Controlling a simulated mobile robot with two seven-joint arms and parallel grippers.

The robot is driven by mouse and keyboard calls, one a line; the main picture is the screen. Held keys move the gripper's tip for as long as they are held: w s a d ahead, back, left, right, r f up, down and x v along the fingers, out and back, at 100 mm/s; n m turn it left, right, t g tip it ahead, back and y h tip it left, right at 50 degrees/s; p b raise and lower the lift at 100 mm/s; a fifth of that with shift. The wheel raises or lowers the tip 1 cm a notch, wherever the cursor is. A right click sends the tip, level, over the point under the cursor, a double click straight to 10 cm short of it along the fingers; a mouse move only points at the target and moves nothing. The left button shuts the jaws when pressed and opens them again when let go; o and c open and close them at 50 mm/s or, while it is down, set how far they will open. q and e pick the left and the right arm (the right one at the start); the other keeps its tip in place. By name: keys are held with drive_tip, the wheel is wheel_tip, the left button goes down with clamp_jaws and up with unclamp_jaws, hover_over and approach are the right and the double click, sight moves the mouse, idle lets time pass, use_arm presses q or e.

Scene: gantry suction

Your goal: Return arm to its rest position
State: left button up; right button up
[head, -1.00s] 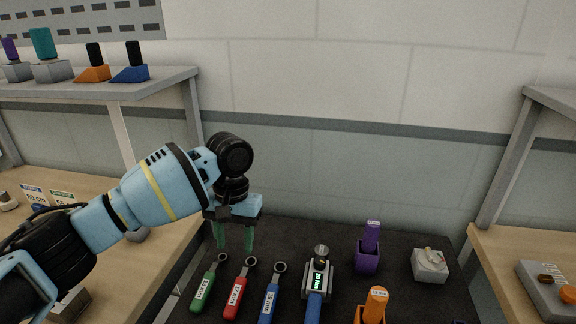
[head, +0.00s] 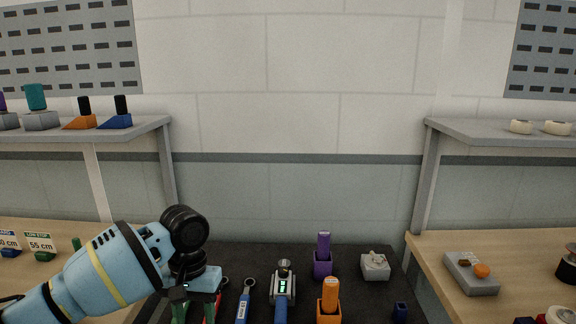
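My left arm, light blue with black joints, comes in from the lower left. Its gripper (head: 195,311) points down over the left part of the dark mat (head: 362,303), with its two green fingers apart and nothing seen between them. The fingertips are cut off by the lower edge of the picture. A red wrench (head: 222,284) shows just beside and behind the fingers, mostly hidden. A blue wrench (head: 244,300) lies to the right of the gripper. My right arm and gripper are not in view.
A grey tool with a green display (head: 283,287), purple (head: 322,262) and orange (head: 328,308) holders and a white box (head: 375,266) stand on the mat. Side benches carry a left shelf (head: 120,133) and a right shelf (head: 480,132). A grey button box (head: 472,275) sits right.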

use_arm(q)
drive_tip(key=s+d+f+m+h, duration=0.2)
drive_tip(key=s+d+f, duration=0.3)
drive_tip(key=s+f, duration=0.55)
drive_tip(key=s+d+f+m+h, duration=0.2)
drive_tip(key=s+d+f, duration=0.3)
drive_tip(key=s+f, duration=0.55)
drive_tip(key=s+a+n+t+y, duration=0.1)
drive_tip(key=s+a+n+y, duration=0.1)
drive_tip(key=s+a, duration=0.7)
drive_tip(key=s+a+n+y, duration=0.15)
drive_tip(key=s+a, duration=0.45)
drive_tip(key=s, duration=0.8)
drive_tip(key=w+d+f+t+h+p, duration=0.1)
drive_tip(key=w+d+f+t+p, duration=0.2)
drive_tip(key=w+f+t, duration=0.3)
drive_tip(key=shift+w+t, duration=1.65)
drive_tip(key=shift+t, duration=0.05)
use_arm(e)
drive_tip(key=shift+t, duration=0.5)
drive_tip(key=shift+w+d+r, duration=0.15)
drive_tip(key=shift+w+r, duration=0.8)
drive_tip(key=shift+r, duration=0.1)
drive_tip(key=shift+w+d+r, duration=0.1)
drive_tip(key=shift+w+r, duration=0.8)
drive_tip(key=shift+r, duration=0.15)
use_arm(q)
drive_tip(key=shift+m+h, duration=0.25)
